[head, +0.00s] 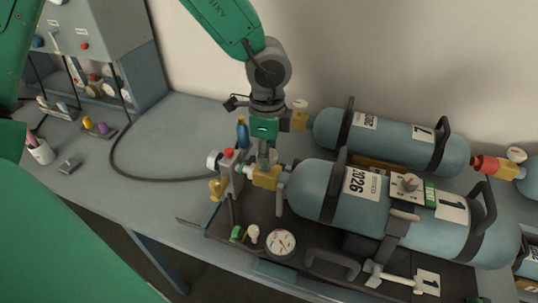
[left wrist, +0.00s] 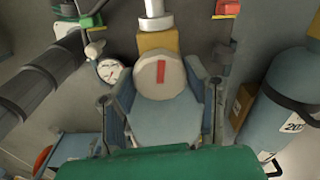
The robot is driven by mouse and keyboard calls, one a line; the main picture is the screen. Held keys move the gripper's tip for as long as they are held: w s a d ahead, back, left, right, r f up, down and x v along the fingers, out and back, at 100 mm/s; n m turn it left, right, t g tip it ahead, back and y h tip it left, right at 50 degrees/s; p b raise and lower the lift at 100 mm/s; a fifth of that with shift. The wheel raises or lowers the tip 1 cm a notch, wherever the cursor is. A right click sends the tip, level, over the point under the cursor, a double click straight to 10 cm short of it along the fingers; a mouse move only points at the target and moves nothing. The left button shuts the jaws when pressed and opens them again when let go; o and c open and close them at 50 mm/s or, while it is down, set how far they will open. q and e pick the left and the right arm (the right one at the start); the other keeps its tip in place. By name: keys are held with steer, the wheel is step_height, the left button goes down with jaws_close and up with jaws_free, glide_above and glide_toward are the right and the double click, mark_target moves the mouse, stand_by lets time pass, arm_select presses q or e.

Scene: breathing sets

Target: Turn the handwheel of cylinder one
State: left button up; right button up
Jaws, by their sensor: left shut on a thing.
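Cylinder one (head: 325,190) appears to be the large grey-blue cylinder lying in front, with a yellow valve (head: 267,177) at its left end. My left gripper (head: 264,158) points down over this valve. In the left wrist view the handwheel (left wrist: 150,80) is a pale round disc with a red mark, in front of a yellow block (left wrist: 158,42). The fingers of my left gripper (left wrist: 161,68) flank the handwheel on both sides and are shut on it. In the head view the gripper hides the handwheel. My right gripper is not in view.
A regulator block with a red knob (head: 228,152) stands close left of the valve. A gauge (head: 281,243) lies in front. A second cylinder (head: 385,140) lies behind. A black hose (head: 150,178) crosses the bench, whose left part is mostly free.

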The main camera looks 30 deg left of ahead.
arm_select(q)
steer(key=shift+f+n, duration=0.1)
steer(key=shift+n, duration=0.5)
steer(key=shift+s+n, duration=0.1)
steer(key=shift+n, duration=0.2)
steer(key=o, duration=1.1)
steer(key=shift+o, duration=0.2)
steer(key=shift+a, duration=0.1)
steer(key=shift+r, duration=0.3)
step_height(320, 180, up, 11)
steer(key=shift+r, duration=0.15)
